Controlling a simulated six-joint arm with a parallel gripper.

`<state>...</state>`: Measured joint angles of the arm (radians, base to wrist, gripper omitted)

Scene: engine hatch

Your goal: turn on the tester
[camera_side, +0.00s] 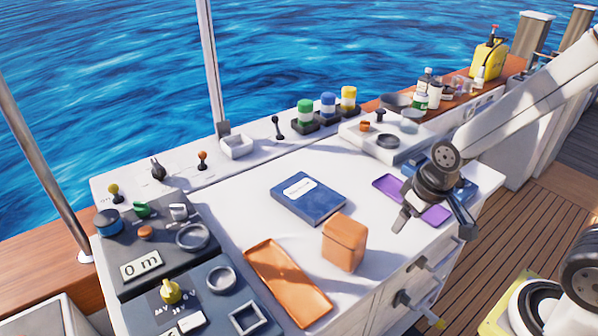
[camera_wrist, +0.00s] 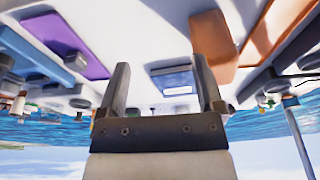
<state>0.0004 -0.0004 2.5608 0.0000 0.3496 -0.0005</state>
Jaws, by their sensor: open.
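A dark blue-grey panel (camera_side: 200,313) at the lower left of the side view carries a yellow knob (camera_side: 170,291) with small voltage-like markings beside it; it looks like the tester. It also bears a round ring and a square frame. The knob's exact setting is too small to read. My gripper (camera_side: 434,214) is far to the right of it, above the purple tray at the counter's right end. Its fingers are apart with nothing between them; they also show spread in the wrist view (camera_wrist: 161,64). The panel cannot be made out clearly in the wrist view.
Between gripper and panel stand an orange box (camera_side: 344,243), an orange tray (camera_side: 287,282) and a blue book (camera_side: 309,197). The purple tray (camera_side: 413,198) is under my gripper. Handles (camera_side: 418,303) project from the counter's front.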

